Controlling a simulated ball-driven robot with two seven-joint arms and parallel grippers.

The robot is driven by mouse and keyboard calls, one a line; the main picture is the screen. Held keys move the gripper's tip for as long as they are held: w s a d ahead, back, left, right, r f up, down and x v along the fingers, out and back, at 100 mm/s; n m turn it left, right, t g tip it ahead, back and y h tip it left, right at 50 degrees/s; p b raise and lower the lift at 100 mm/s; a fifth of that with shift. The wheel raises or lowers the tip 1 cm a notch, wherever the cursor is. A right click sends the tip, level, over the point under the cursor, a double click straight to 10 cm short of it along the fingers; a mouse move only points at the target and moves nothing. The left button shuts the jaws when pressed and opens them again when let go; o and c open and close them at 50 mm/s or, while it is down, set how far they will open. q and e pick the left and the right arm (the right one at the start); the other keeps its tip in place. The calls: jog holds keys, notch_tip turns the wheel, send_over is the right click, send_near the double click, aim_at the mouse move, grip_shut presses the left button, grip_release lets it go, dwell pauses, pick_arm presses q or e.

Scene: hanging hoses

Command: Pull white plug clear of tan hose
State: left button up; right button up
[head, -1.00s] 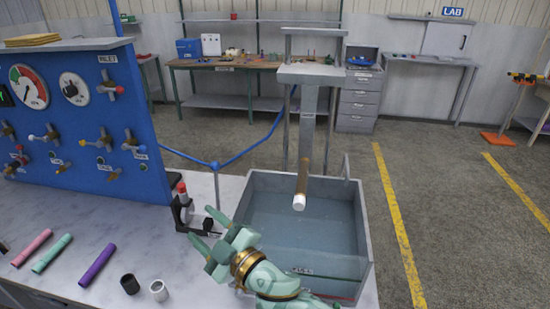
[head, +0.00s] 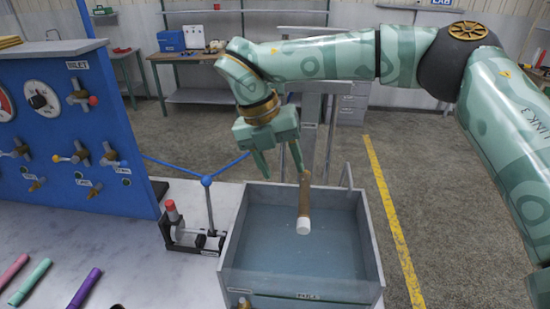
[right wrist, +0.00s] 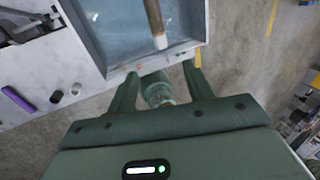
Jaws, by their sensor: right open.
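The tan hose (head: 304,188) hangs down over the water tank, with the white plug (head: 303,226) at its lower end. In the right wrist view the tan hose (right wrist: 153,16) and the white plug (right wrist: 160,42) show beyond the fingers, near the tank wall. My right gripper (head: 283,174) is open and empty, pointing down just left of the hose in the head view, higher than the plug. Its two fingers (right wrist: 160,68) are spread apart in the right wrist view, with the plug beyond them. My left gripper is not in view.
The grey tank (head: 372,262) holds water under the hose. A blue panel (head: 110,150) with valves stands at the left. A small stand with a red top (head: 171,210) is beside the tank. Loose hose pieces (head: 84,288) lie on the bench.

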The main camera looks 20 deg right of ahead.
aim_at(302, 221)
jog(key=x, duration=1.6)
jog(key=shift+p, duration=0.3)
jog(key=c, duration=1.1)
